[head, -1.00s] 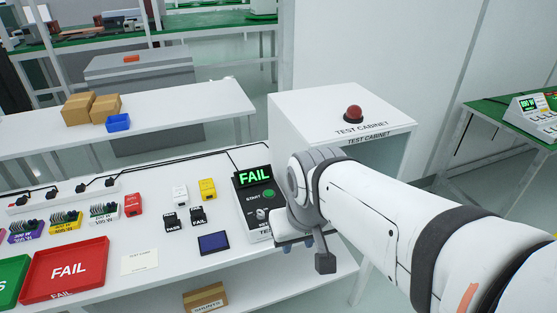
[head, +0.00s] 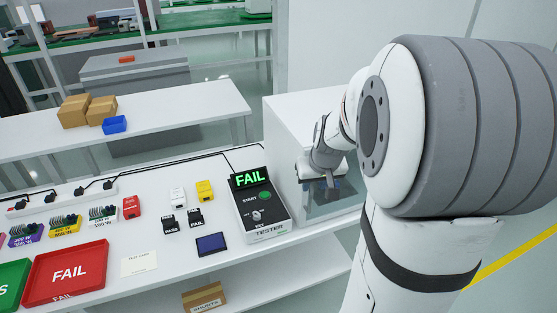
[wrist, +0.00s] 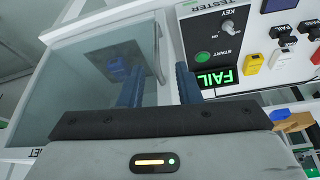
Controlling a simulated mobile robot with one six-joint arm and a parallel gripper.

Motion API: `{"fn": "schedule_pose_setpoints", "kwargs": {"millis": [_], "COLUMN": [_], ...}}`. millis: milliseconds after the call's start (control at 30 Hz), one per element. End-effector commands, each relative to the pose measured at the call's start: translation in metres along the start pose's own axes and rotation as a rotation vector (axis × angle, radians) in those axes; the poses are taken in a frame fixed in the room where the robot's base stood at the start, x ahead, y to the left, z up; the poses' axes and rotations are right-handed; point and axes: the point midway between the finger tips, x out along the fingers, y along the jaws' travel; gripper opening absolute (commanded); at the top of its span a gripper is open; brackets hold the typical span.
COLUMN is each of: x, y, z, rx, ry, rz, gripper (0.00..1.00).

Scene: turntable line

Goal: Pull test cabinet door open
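The white test cabinet (head: 290,120) stands right of the tester, partly hidden behind my arm. Its clear glass door (wrist: 85,85) fills the left of the wrist view and appears shut. A slim light bar, seemingly the handle (wrist: 159,50), runs near the door's edge by the tester. My gripper (head: 321,187) is in front of the door, with its blue fingers apart. In the wrist view my gripper (wrist: 158,75) points at the door edge, with the bar seen between the fingertips. I cannot tell if they touch it. Blue finger reflections show in the glass.
The tester (head: 262,215), lit FAIL, stands on the white bench close left of my gripper. Black and coloured blocks, a blue-screened item (head: 211,244) and a red FAIL tray (head: 66,272) lie further left. Floor shows right of the bench.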

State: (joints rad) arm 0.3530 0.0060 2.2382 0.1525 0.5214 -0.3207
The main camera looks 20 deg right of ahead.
Motion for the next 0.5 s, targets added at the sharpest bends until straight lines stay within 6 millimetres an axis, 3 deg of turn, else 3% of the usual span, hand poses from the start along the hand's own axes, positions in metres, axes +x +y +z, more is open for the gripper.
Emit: {"fn": "schedule_pose_setpoints", "kwargs": {"millis": [500], "x": [0.066], "y": [0.007], "z": [-0.004], "rx": [0.006], "ry": [0.002], "rz": [0.004], "gripper": [0.31]}}
